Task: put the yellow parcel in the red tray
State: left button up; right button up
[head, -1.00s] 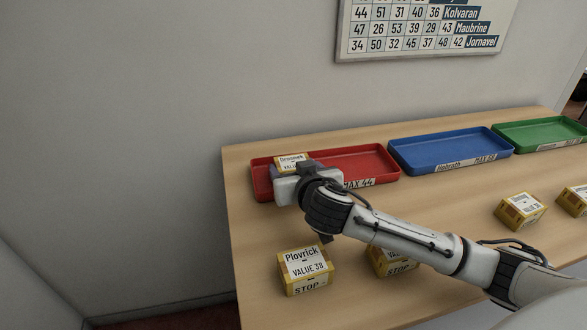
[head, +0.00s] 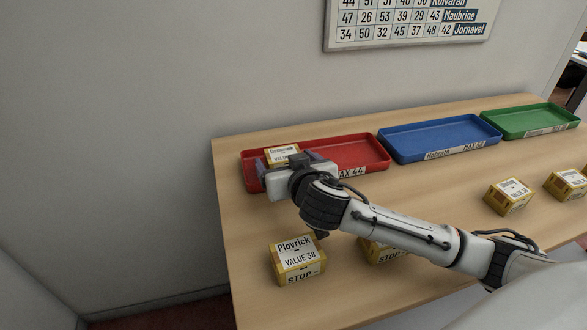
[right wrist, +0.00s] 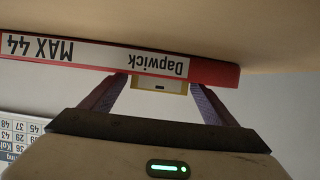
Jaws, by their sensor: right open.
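A yellow parcel (head: 281,154) with a white label sits inside the red tray (head: 362,146), toward its left end. My right gripper (head: 288,161) is over the tray's near side, open, with one finger on each side of this parcel and gaps between. In the right wrist view, the parcel (right wrist: 160,85) shows between the spread fingers, partly hidden by the tray's labelled front wall (right wrist: 215,73). The tray's label reads "Dapwick MAX 44". My left gripper is not in view.
A blue tray (head: 440,137) and a green tray (head: 530,119) stand to the right. A yellow "Plovrick" parcel (head: 298,262) lies in front, another parcel (head: 376,253) is partly under my right arm, and two more (head: 508,197) (head: 567,185) lie at right.

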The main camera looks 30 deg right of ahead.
jog(key=v, duration=1)
jog(key=shift+f, duration=0.1)
